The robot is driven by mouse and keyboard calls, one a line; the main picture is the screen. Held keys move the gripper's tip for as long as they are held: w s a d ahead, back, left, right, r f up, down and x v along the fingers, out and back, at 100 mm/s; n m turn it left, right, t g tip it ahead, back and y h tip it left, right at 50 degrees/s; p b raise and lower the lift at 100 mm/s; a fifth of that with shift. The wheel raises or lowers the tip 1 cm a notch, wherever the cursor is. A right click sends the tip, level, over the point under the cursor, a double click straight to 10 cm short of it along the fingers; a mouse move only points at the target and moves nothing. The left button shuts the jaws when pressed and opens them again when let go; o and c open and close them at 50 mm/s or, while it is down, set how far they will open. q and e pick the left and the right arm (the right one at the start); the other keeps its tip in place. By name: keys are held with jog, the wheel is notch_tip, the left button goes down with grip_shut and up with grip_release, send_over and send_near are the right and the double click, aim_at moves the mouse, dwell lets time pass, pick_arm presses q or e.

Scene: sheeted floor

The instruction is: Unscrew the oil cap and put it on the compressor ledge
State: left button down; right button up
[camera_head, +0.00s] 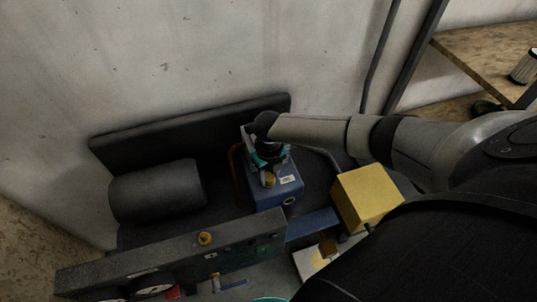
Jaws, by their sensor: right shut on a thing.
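The compressor has a blue block (278,190) with a white label, set among dark parts. My right arm reaches in from the right, and my right gripper (265,168) points down over the top of this block. It is shut on a small yellow piece, which seems to be the oil cap (269,181); the fingers partly hide it. I cannot tell whether the cap is still seated on the block or raised from it. Which flat part is the ledge is not clear; a dark front panel (240,240) runs before the block. My left gripper is not in view.
A dark cylinder (158,190) lies left of the blue block. A yellow box (365,198) stands to its right, beneath my right arm. The front panel bears a yellow knob (205,238) and round gauges (150,284). A pale wall (180,60) closes off the back.

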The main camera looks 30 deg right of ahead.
aim_at(269, 177)
grip_shut()
jog(key=shift+r, duration=0.25)
jog(key=shift+r+p, duration=2.25)
jog(key=shift+r, duration=0.2)
jog(key=shift+r+p, duration=1.9)
